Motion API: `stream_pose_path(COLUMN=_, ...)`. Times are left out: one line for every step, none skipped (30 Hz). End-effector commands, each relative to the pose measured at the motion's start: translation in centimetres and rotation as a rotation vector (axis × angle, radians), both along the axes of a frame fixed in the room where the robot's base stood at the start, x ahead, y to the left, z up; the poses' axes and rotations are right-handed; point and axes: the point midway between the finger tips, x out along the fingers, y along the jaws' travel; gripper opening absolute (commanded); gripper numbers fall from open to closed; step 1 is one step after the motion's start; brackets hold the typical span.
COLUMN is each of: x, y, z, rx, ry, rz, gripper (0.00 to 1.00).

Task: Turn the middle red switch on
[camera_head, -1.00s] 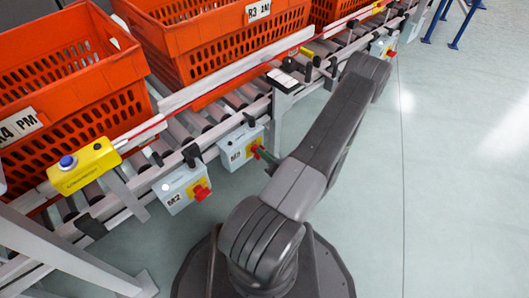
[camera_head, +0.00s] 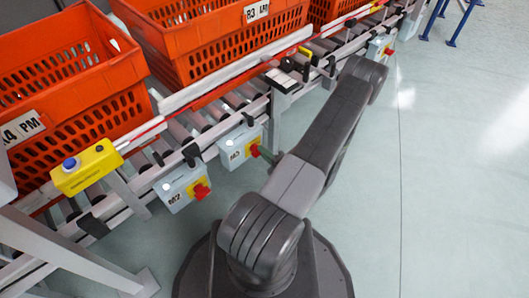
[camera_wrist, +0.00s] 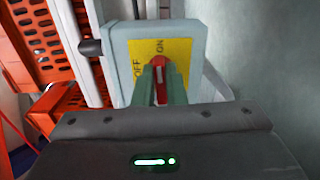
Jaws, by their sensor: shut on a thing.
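The red switch (camera_wrist: 159,72) sits on a yellow plate (camera_wrist: 181,52) with OFF and ON lettering, on a grey box. In the wrist view the green fingers of my gripper (camera_wrist: 161,88) are on both sides of the red handle, shut on it. The handle points up toward the ON lettering. In the head view this switch (camera_head: 254,150) is on the middle box (camera_head: 236,149), and my gripper (camera_head: 266,154) reaches it from the right. The fingers hide part of the handle.
Another box (camera_head: 182,188) with a red switch (camera_head: 201,191) hangs to the left, and a third (camera_head: 378,47) stands farther back. Orange totes (camera_head: 90,120) rest on the roller conveyor. A yellow box with a blue button (camera_head: 86,166) is at left. The floor at right is clear.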

Motion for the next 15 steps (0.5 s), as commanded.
stream_pose_path(x=0.04, y=-0.01, z=-0.04, rx=0.011, ry=0.011, rz=0.0, gripper=0.0)
stream_pose_path(x=0.04, y=-0.01, z=-0.05, rx=0.018, ry=0.017, rz=0.0, gripper=0.0)
stream_pose_path(x=0.04, y=-0.01, z=-0.07, rx=0.026, ry=0.025, rz=0.0, gripper=0.0)
stream_pose_path(x=0.04, y=-0.01, z=-0.08, rx=0.032, ry=0.03, rz=0.0, gripper=0.0)
stream_pose_path(x=0.04, y=-0.01, z=-0.08, rx=0.036, ry=0.034, rz=0.0, gripper=0.0)
stream_pose_path(x=0.04, y=-0.01, z=-0.09, rx=0.041, ry=0.038, rz=0.0, gripper=0.0)
stream_pose_path(x=0.04, y=-0.01, z=-0.1, rx=0.045, ry=0.042, rz=0.0, gripper=0.0)
stream_pose_path(x=0.04, y=-0.01, z=-0.1, rx=0.047, ry=0.044, rz=0.0, gripper=0.0)
stream_pose_path(x=0.04, y=-0.01, z=-0.11, rx=0.05, ry=0.046, rz=0.0, gripper=0.0)
stream_pose_path(x=0.04, y=-0.01, z=-0.11, rx=0.052, ry=0.048, rz=0.0, gripper=0.0)
stream_pose_path(x=0.04, y=-0.01, z=-0.11, rx=0.053, ry=0.049, rz=0.0, gripper=0.0)
stream_pose_path(x=0.04, y=-0.01, z=-0.12, rx=0.054, ry=0.05, rz=0.0, gripper=0.0)
stream_pose_path(x=0.04, y=-0.01, z=-0.12, rx=0.054, ry=0.05, rz=0.0, gripper=0.0)
stream_pose_path(x=0.04, y=-0.01, z=-0.12, rx=0.054, ry=0.05, rz=0.0, gripper=0.0)
stream_pose_path(x=0.04, y=-0.01, z=-0.12, rx=0.054, ry=0.05, rz=0.0, gripper=0.0)
